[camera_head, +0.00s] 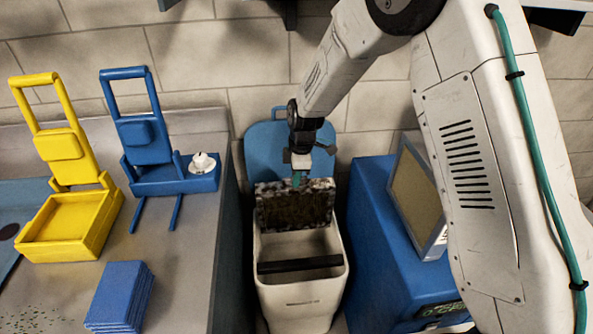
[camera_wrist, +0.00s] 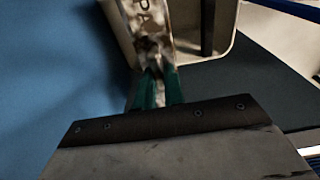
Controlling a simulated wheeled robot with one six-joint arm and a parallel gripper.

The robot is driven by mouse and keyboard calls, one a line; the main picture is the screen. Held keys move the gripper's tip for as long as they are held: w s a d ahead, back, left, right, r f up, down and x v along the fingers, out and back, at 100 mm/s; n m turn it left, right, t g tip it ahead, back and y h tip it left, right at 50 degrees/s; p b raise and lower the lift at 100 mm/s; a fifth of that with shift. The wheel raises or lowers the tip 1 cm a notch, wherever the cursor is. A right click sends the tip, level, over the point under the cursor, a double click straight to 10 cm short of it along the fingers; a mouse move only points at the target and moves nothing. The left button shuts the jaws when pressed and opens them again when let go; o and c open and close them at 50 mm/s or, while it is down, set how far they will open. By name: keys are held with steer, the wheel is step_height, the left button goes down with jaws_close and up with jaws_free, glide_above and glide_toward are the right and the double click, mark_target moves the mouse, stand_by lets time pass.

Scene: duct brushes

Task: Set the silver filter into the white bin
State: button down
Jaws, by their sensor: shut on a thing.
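My gripper (camera_head: 298,178) is shut on the top edge of the silver filter (camera_head: 295,206), a slab with a mottled grey frame and a dark, dirty face. The filter hangs upright at the back of the white bin's opening. I cannot tell how far its lower edge is inside. The white bin (camera_head: 301,303) stands open on the floor, with a dark bar across its mouth. In the wrist view, green fingertips (camera_wrist: 159,88) pinch the filter's speckled frame (camera_wrist: 150,35), which bears letters, and the bin's pale wall (camera_wrist: 190,42) shows beyond.
A blue cabinet (camera_head: 375,240) stands right of the bin, with a grey-framed tan filter (camera_head: 415,195) leaning on it. On the left counter (camera_head: 185,265) are a yellow caddy (camera_head: 70,222), a blue caddy (camera_head: 150,178) and stacked blue cloths (camera_head: 120,295). A blue panel (camera_head: 268,150) is behind the bin.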

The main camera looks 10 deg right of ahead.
mark_target(299, 211)
step_height(299, 211, down, 28)
steer(key=shift+f, duration=0.15)
stand_by(2.5)
stand_by(0.4)
steer(key=c, duration=1.4)
jaws_free()
steer(key=r, duration=0.7)
steer(key=shift+d+r, duration=0.25)
steer(key=shift+d, duration=0.15)
steer(key=shift+r, duration=2.65)
